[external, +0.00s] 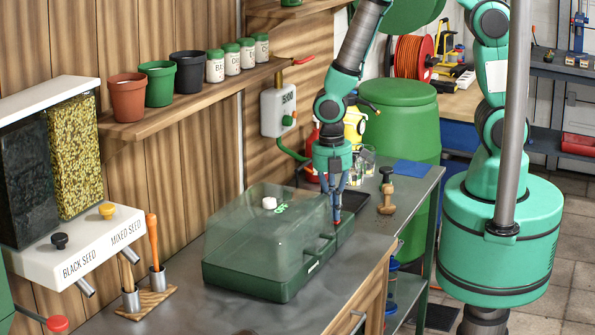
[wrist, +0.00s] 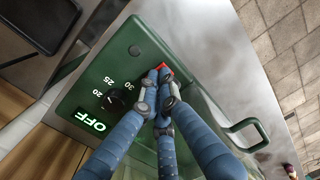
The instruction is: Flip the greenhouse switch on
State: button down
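The mini greenhouse (external: 262,240) has a clear lid on a green base and stands on the metal workbench. The wrist view shows its green end panel (wrist: 82,90) with a black dial (wrist: 113,101), numbers around it and a lit display (wrist: 90,120) reading OFF. A small red switch (wrist: 166,71) shows just beyond my fingertips, partly hidden by them. My gripper (external: 337,208) points down at the greenhouse's right far end. In the wrist view my gripper (wrist: 158,82) has its blue fingers drawn together at the tips, with nothing held. Contact with the switch cannot be told.
A green handle (wrist: 246,134) sticks out from the greenhouse's side. A dark tray (wrist: 40,22) lies beyond its end. The seed dispenser (external: 80,240) and scoop cups (external: 157,280) are at left.

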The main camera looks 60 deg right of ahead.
jog(key=shift+s+f+t+b, duration=0.4)
jog(key=shift+t+b, duration=0.3)
jog(key=shift+b, duration=0.25)
jog(key=shift+s+d+t+b, duration=0.1)
jog(key=shift+s+t+b, duration=0.2)
jog(key=shift+b, duration=0.1)
jog(key=shift+w, duration=0.2)
jog(key=shift+w+p, duration=0.3)
jog(key=shift+w, duration=0.4)
jog(key=shift+r, duration=0.2)
jog(key=shift+w+r+p, duration=0.15)
jog(key=shift+r+p, duration=0.6)
jog(key=shift+p, duration=0.1)
notch_tip(320, 180, up, 13)
jog(key=s+p, duration=0.2)
jog(key=p, duration=0.2)
jog(key=shift+s, duration=0.35)
jog(key=shift+f, duration=0.1)
